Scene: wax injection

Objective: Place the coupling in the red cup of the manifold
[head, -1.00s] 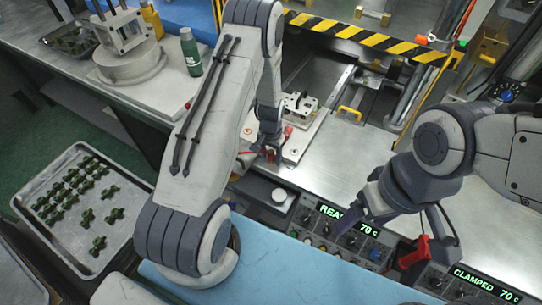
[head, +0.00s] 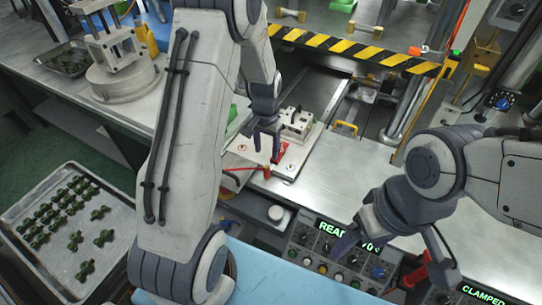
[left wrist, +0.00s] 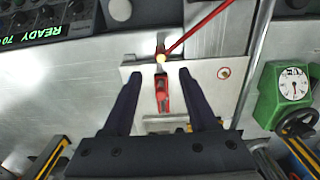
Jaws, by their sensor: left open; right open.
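My left gripper (head: 266,150) is open above a pale plate (head: 288,168) carrying a metal block (head: 297,121). In the left wrist view its two fingers (left wrist: 159,75) stand apart on either side of a small red part (left wrist: 162,94) on the plate. The fingers look clear of it. A small bright yellowish tip (left wrist: 160,58) lies just beyond it. My right gripper (head: 350,233) is open and empty above the control panel. I cannot clearly make out the coupling or a red cup; the left arm hides part of the bench.
A tray (head: 22,212) with several dark green cross-shaped pieces lies at lower left. A press with a yellow-black striped bar (head: 350,50) stands behind. A red rod (left wrist: 200,28) and a green gauge (left wrist: 283,95) show in the left wrist view. The metal bench right of the plate is clear.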

